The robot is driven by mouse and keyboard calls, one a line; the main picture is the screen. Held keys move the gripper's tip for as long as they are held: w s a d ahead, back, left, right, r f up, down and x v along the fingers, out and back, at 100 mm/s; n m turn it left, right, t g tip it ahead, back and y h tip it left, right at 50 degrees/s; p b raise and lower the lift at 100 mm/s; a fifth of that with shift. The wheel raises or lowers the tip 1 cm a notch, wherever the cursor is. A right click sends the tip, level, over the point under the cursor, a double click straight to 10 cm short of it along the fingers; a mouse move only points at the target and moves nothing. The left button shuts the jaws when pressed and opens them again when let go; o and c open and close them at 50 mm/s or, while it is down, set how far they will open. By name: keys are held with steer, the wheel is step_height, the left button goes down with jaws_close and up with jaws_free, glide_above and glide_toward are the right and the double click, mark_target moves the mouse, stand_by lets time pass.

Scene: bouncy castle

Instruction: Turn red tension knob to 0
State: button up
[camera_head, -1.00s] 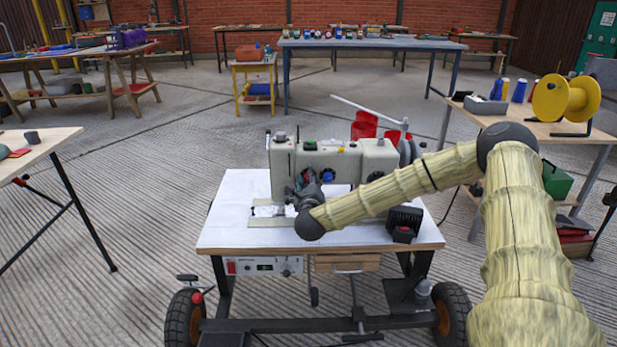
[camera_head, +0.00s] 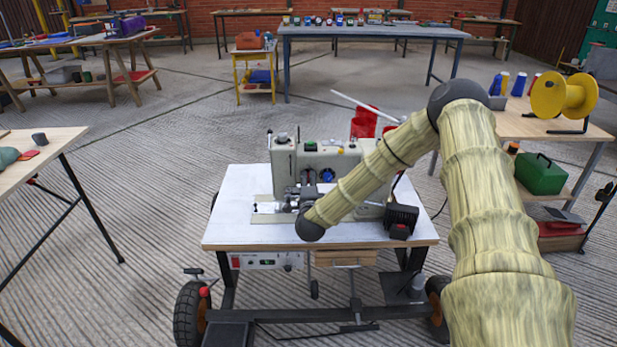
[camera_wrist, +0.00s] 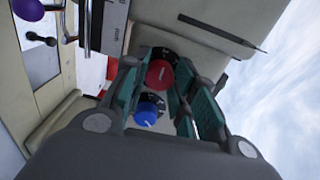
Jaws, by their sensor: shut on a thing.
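The red knob (camera_wrist: 159,75) shows in the wrist view on a dark dial plate, between the teal-padded fingers of my gripper (camera_wrist: 157,82), which is shut on it. The mark on the knob is too small to read. A blue knob (camera_wrist: 147,110) sits just beside it, nearer the palm. In the head view my gripper (camera_head: 303,199) is at the front of the pale sewing machine (camera_head: 345,160), low on its left part. A blue dial (camera_head: 327,175) shows to the right of the gripper. The red knob is hard to make out there.
The machine stands on a white-topped wheeled table (camera_head: 234,208) with a control box (camera_head: 265,261) under its front edge. A black box with a red button (camera_head: 400,221) sits at the right. A yellow reel (camera_head: 564,96) is on the right bench. Open floor lies to the left.

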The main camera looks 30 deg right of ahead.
steer(key=n+p, duration=0.3)
steer(key=n, duration=0.2)
steer(key=shift+a+n, duration=0.1)
steer(key=shift+n, duration=0.2)
steer(key=shift+f+n+p, duration=0.1)
steer(key=shift+n+p, duration=0.75)
steer(key=shift+n, duration=0.75)
steer(key=o, duration=1)
steer(key=shift+f, duration=0.1)
steer(key=v, duration=1.2)
steer(key=shift+s, duration=0.1)
